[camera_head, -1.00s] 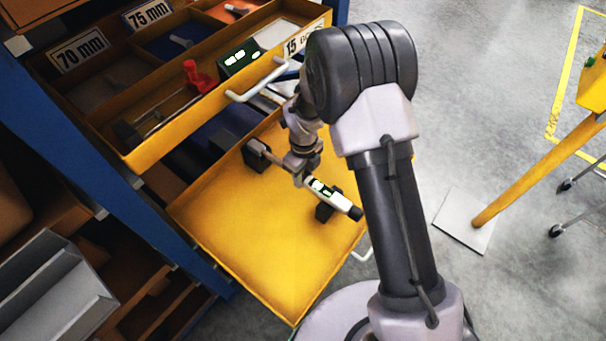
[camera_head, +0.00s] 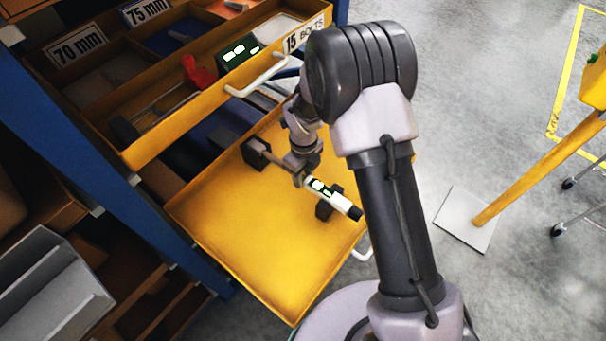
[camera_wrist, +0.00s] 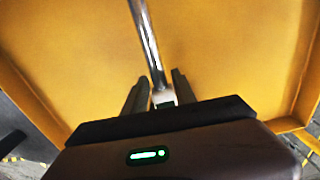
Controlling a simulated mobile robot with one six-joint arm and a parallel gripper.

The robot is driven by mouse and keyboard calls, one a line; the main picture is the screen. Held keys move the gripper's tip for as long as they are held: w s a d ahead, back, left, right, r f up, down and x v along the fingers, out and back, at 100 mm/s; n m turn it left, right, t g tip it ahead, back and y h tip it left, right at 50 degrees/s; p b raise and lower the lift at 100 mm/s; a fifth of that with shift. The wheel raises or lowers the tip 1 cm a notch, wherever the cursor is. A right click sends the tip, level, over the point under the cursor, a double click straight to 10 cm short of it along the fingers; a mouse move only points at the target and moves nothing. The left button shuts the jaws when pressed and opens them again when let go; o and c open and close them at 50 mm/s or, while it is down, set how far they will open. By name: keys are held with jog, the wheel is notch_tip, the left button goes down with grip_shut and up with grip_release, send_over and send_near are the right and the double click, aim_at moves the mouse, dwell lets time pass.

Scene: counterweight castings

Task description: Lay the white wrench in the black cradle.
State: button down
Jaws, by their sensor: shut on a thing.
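The white wrench (camera_head: 341,200) has a lit green display, a dark handle end and a thin metal shaft. It lies diagonally along the black cradle, whose two blocks stand apart on the yellow tray: one at the shaft end (camera_head: 256,153), the other (camera_head: 325,205) by the handle. I cannot tell whether it rests in both blocks. My gripper (camera_head: 303,178) is shut on the wrench between the blocks. In the wrist view, the shiny shaft (camera_wrist: 149,45) runs away from between my fingers (camera_wrist: 160,92). The cradle blocks cannot be made out there.
The yellow tray (camera_head: 255,240) is bare in front of the wrench. Above and behind it a yellow drawer (camera_head: 190,115) holds a red tool (camera_head: 200,72) and a dark box with a lit display (camera_head: 240,50). A blue post (camera_head: 110,180) stands at left.

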jog(key=shift+f, duration=0.1)
jog(key=c, duration=0.9)
grip_release()
jog(key=shift+r+p, duration=1.85)
jog(key=shift+r, duration=1.65)
